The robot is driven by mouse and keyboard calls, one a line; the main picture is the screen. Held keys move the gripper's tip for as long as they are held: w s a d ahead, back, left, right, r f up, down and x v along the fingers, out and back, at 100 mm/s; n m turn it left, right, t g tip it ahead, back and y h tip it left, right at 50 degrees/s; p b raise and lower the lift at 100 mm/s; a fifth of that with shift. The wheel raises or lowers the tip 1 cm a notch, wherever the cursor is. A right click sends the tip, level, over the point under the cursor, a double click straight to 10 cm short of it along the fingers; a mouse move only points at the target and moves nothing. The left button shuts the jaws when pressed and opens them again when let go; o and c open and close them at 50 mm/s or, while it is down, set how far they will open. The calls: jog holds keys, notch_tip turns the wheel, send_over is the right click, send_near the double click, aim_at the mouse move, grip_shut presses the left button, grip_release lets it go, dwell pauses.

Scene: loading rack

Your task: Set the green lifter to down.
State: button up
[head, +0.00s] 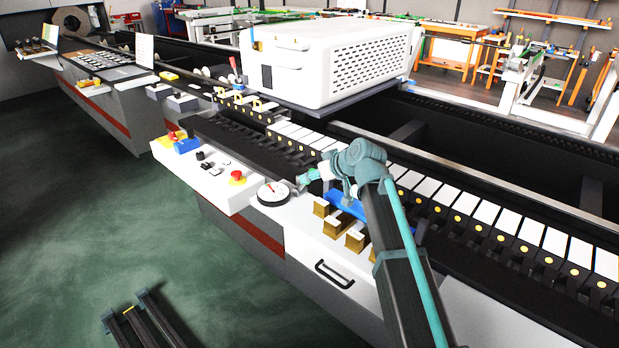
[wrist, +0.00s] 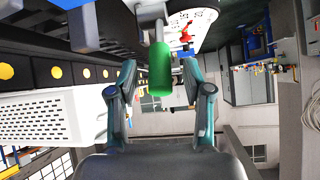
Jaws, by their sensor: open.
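The green lifter shows in the wrist view as a rounded green handle (wrist: 159,70) on a grey stem. It lies between the two fingers of my gripper (wrist: 160,80), with gaps visible on both sides. My gripper is open, and neither finger appears to touch the handle. In the head view my gripper (head: 318,174) is low over the front of the machine, just right of the round dial. The lifter cannot be told apart clearly there, as the gripper and wrist cover that spot.
A white-faced dial (head: 273,193) and a red emergency button (head: 237,178) are left of my gripper. Brass-coloured blocks (head: 333,226) and a blue part (head: 345,205) are close below it. A large white housing (head: 330,65) stands behind. The green floor at front left is mostly open.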

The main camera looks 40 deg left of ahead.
jog(key=v, duration=0.9)
jog(key=shift+w+r, duration=0.1)
